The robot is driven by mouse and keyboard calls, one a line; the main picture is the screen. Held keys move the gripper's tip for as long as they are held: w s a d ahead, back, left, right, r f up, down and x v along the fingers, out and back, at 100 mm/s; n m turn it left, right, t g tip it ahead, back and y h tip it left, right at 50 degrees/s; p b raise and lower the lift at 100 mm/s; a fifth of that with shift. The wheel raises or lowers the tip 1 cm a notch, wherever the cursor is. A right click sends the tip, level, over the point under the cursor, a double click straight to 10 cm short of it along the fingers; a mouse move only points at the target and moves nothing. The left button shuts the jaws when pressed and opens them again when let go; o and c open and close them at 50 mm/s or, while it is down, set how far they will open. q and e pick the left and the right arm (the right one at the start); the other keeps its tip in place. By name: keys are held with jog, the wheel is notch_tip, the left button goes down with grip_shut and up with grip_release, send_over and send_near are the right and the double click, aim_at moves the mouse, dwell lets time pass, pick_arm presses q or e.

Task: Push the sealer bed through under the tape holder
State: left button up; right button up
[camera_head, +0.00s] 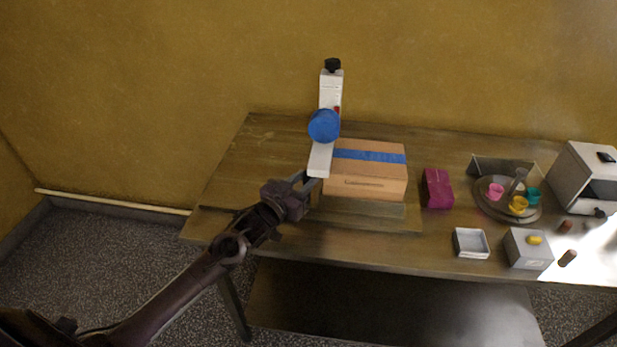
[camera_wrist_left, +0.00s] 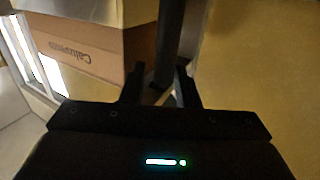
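The tape holder (camera_head: 329,92) is a tall white upright with a blue tape roll (camera_head: 323,126) and a white lower part reaching towards the front of the table. A brown cardboard box (camera_head: 365,187) with a blue strip across its top stands just right of it; its printed side shows in the left wrist view (camera_wrist_left: 85,50). The sealer bed (camera_head: 365,209) appears as a flat wooden-coloured board under the box. My left gripper (camera_head: 310,186) is at the box's left front corner. Its fingers look apart, with a dark post between them; contact is unclear. My right gripper is out of view.
A magenta box (camera_head: 437,188) stands right of the cardboard box. Further right are a round tray with coloured cups (camera_head: 480,209), a small white tray (camera_head: 471,243), a grey box (camera_head: 527,249) and a white machine (camera_head: 580,178). The table's left end is clear.

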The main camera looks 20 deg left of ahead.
pick_arm(q)
jog(key=b+v, duration=0.1)
jog(key=v, duration=0.4)
jog(key=shift+s+r, duration=0.1)
jog(key=shift+s, duration=0.2)
